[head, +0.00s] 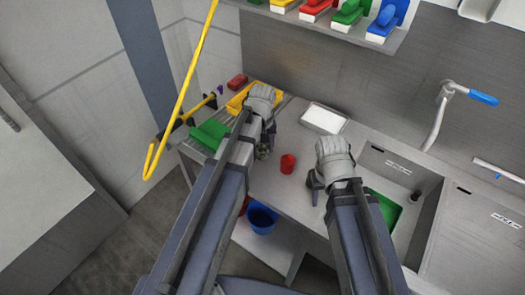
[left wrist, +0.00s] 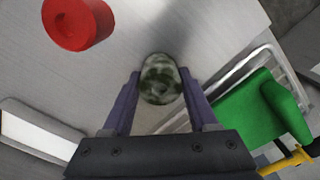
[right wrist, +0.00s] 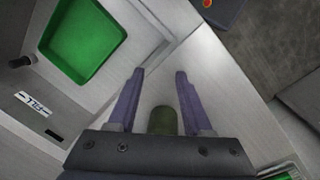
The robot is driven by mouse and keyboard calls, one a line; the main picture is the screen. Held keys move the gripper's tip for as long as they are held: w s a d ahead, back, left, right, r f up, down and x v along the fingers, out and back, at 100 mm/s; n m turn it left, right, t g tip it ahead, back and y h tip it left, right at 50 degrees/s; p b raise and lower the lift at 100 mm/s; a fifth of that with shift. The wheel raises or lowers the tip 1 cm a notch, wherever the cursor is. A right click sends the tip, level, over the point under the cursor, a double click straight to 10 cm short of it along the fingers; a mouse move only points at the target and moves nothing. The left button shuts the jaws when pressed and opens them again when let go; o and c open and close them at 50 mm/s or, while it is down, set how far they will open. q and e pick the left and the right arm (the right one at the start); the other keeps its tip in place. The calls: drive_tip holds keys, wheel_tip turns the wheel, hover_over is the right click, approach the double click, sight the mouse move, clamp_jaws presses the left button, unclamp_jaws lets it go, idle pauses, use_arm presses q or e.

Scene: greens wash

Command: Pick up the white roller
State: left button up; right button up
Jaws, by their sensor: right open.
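I cannot make out a white roller in any view. My left gripper (head: 262,150) is over the counter; in the left wrist view a mottled grey-green round thing (left wrist: 160,80) sits between its fingertips. The fingers lie close along its sides, but I cannot tell whether they grip it. My right gripper (head: 315,185) is open near the sink's left edge. In the right wrist view a dark green rounded thing (right wrist: 163,121) shows between its finger bases, and the fingertips are apart with bare counter beyond.
A red cup-like thing (head: 287,163) stands on the counter between my grippers. A white tray (head: 325,118) lies behind it. A green block (head: 210,133) and yellow tray (head: 239,100) are at left. A green bin (head: 385,210) is in the sink. A blue bucket (head: 262,218) is below.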

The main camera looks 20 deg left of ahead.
sight(262, 145)
use_arm(q)
drive_tip(key=c, duration=0.9)
drive_tip(key=shift+o, duration=0.2)
wheel_tip(262, 145, up, 10)
drive_tip(key=p, duration=1)
use_arm(e)
wheel_tip(262, 145, up, 10)
use_arm(q)
wheel_tip(262, 145, down, 5)
drive_tip(key=b, duration=0.5)
use_arm(e)
wheel_tip(262, 145, down, 5)
drive_tip(key=shift+f, duration=0.1)
drive_tip(key=shift+r, duration=0.2)
